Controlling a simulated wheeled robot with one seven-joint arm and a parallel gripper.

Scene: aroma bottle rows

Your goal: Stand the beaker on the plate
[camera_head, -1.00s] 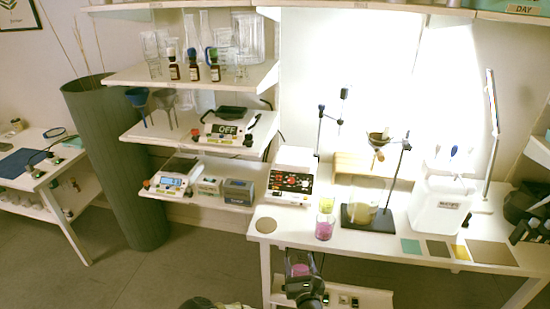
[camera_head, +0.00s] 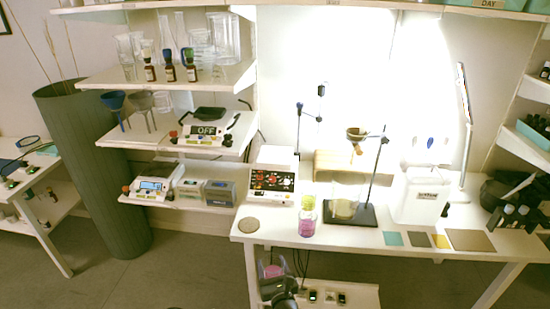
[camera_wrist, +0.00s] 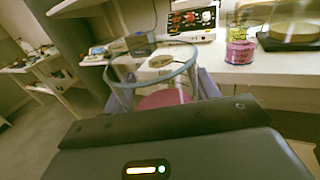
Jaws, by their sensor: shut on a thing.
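My gripper (camera_head: 273,283) is shut on a clear glass beaker with pink contents (camera_head: 271,270), in front of the workbench's left end. In the wrist view the beaker (camera_wrist: 164,98) shows its open rim towards me, with pink low inside. A flat round tan plate (camera_head: 248,225) lies on the bench's front left corner, apart from the beaker. In the wrist view it appears to show through the beaker's glass.
A beaker with pink (camera_head: 307,227) and one with yellow-green (camera_head: 308,203) stand right of the plate. A control box (camera_head: 271,184) is behind it. A stand (camera_head: 350,214) and flat coloured squares (camera_head: 441,241) are farther right. Shelves (camera_head: 165,140) rise at the left.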

